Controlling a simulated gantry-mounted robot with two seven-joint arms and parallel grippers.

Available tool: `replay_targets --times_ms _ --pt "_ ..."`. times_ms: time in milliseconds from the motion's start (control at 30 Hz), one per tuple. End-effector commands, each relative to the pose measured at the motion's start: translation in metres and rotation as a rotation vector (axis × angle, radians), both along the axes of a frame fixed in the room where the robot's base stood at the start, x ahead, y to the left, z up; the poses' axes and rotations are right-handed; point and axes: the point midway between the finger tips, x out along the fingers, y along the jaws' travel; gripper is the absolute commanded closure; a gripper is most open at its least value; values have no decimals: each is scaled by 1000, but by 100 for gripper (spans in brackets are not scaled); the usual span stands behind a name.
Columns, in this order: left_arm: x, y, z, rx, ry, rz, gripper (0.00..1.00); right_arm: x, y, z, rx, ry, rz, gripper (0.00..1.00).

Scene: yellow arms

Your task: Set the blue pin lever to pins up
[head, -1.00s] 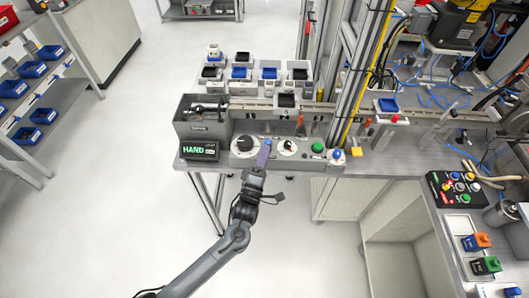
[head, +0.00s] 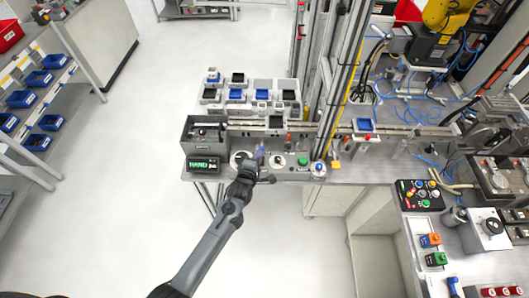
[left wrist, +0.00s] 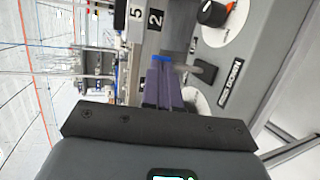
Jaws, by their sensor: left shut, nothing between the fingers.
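My left gripper (head: 257,159) reaches over the grey control panel (head: 217,178), between a black round dial (head: 241,158) and a white-plated selector (head: 280,161). Its purple fingers (left wrist: 160,88) are closed together with nothing between them. A small blue piece (left wrist: 160,58) shows right at the fingertips in the left wrist view; it appears to be the lever's blue part. Whether the fingers touch it I cannot tell. The rest of the lever is hidden by the hand. My right gripper is not in view.
A screen reading HAND (head: 203,164) sits left of the dial. A green button (head: 302,160) and a blue knob (head: 318,168) are to the right. A conveyor and small trays lie behind.

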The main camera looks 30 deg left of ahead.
Motion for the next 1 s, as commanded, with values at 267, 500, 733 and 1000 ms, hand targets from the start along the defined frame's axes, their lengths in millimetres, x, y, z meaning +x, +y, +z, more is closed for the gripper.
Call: replay_targets --times_ms 267,500,733,1000 --pt "0 10 0 -25 52 12 100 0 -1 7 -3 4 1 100" --pt "0 10 5 -24 50 13 100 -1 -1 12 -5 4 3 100" --pt "0 10 15 -25 50 13 100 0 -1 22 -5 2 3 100" --pt "0 10 17 -24 49 13 100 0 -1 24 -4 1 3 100"
